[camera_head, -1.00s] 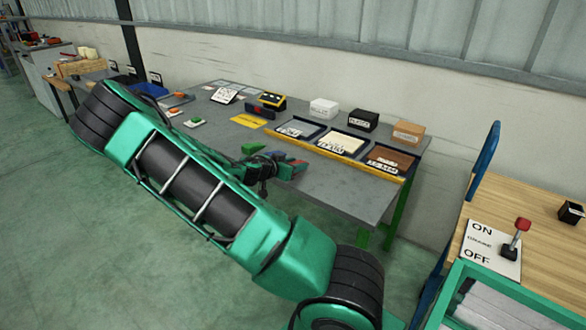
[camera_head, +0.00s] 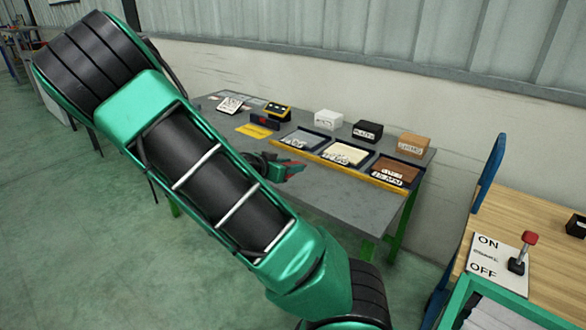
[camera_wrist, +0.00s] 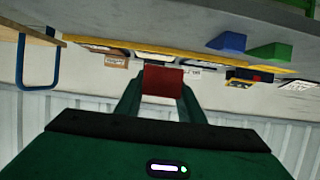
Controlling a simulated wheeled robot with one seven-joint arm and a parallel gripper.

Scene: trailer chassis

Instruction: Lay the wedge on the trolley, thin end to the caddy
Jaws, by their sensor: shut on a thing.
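My gripper (camera_wrist: 163,98) is shut on a red block (camera_wrist: 163,80), likely the wedge; which end is thin cannot be told. The wooden-topped trolley (camera_head: 519,215) with a blue handle stands at the right, apart from my gripper. A small dark box (camera_head: 576,226) on it may be the caddy; this is unclear. A blue block (camera_wrist: 228,42) and a green block (camera_wrist: 270,52) show in the wrist view, apart from my gripper.
Three shallow trays (camera_head: 345,154) line the bench behind a yellow edge, with white, black and brown boxes (camera_head: 411,146) behind them. An ON/OFF plate with a red-knobbed lever (camera_head: 528,239) sits on the trolley. A green-framed bin (camera_head: 475,300) is in front.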

